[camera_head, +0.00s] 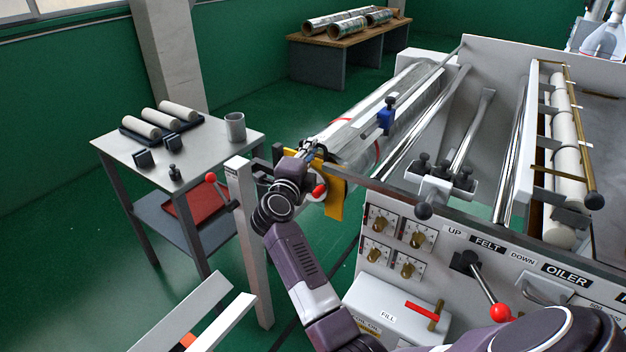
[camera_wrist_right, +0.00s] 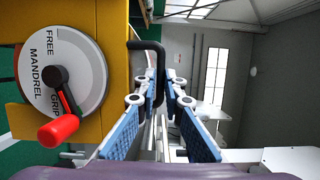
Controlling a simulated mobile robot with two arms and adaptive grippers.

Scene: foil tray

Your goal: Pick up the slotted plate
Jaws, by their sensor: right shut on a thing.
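My right gripper (camera_head: 312,152) is at the near left end of the machine, beside a yellow plate (camera_head: 335,200). In the right wrist view the blue-padded fingers of the gripper (camera_wrist_right: 161,82) are closed on a black bent handle (camera_wrist_right: 150,46). The handle reaches out from the edge of the yellow plate (camera_wrist_right: 116,110). I cannot tell whether this yellow plate is the slotted plate, as no slot shows clearly. A round dial (camera_wrist_right: 75,75) marked FREE, MANDREL and GRIP, with a red-tipped lever, is on the yellow plate. My left gripper is out of view.
Shiny rollers (camera_head: 395,125) run back from the gripper. The control panel (camera_head: 420,240) with knobs and a red-balled lever (camera_head: 501,313) is to the right. A grey side table (camera_head: 210,160) with white rolls stands left. A wooden bench (camera_head: 350,40) holds foil rolls behind.

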